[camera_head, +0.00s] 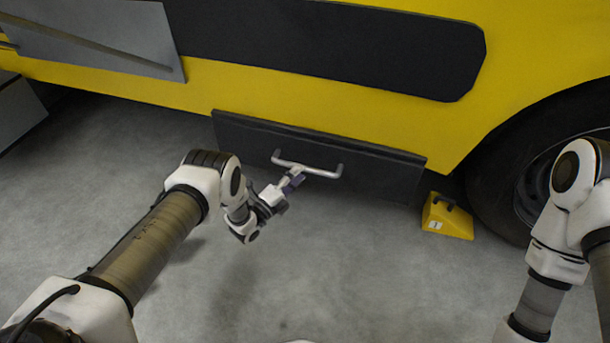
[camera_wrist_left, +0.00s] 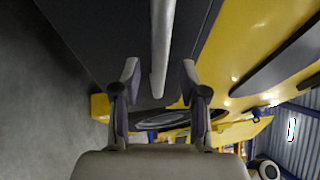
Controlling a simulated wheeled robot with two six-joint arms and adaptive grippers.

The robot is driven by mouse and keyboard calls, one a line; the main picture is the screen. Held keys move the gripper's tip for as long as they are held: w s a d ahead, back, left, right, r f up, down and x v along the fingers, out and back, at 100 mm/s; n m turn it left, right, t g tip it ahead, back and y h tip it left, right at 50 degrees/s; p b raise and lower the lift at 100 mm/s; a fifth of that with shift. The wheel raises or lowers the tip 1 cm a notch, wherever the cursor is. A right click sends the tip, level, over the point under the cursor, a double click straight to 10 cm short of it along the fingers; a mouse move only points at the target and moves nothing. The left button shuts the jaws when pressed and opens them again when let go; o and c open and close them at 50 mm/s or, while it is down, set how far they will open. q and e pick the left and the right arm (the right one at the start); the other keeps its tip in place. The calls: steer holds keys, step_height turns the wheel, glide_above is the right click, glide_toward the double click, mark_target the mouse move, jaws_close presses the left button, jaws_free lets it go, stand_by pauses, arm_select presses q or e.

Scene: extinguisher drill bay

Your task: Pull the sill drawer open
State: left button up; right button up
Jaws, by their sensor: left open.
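The sill drawer (camera_head: 240,133) is a long dark front panel along the lower edge of the yellow vehicle. No gap shows around it. Its pale bar handle (camera_head: 307,168) stands out from the panel. My left gripper (camera_head: 292,181) is at the handle's middle, close in front of the panel. In the left wrist view the handle (camera_wrist_left: 161,45) runs down between the two spread fingertips of my left gripper (camera_wrist_left: 160,75). The fingers are open, with space on both sides of the bar. Contact with it cannot be told. My right gripper is out of view.
A yellow wheel chock (camera_head: 447,216) sits on the floor right of the drawer, beside the dark tyre (camera_head: 510,190). A grey panel (camera_head: 95,35) stands at the upper left. The grey concrete floor (camera_head: 330,260) in front of the drawer is clear.

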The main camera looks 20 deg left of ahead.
arm_select(q)
steer(key=x, duration=0.2)
steer(key=b, duration=0.1)
steer(key=shift+w+d+f, duration=0.15)
steer(key=shift+w+d, duration=0.05)
steer(key=shift+w, duration=0.2)
steer(key=shift+w+d+r, duration=0.15)
steer(key=shift+w+r, duration=0.05)
steer(key=shift+w, duration=0.1)
jaws_close()
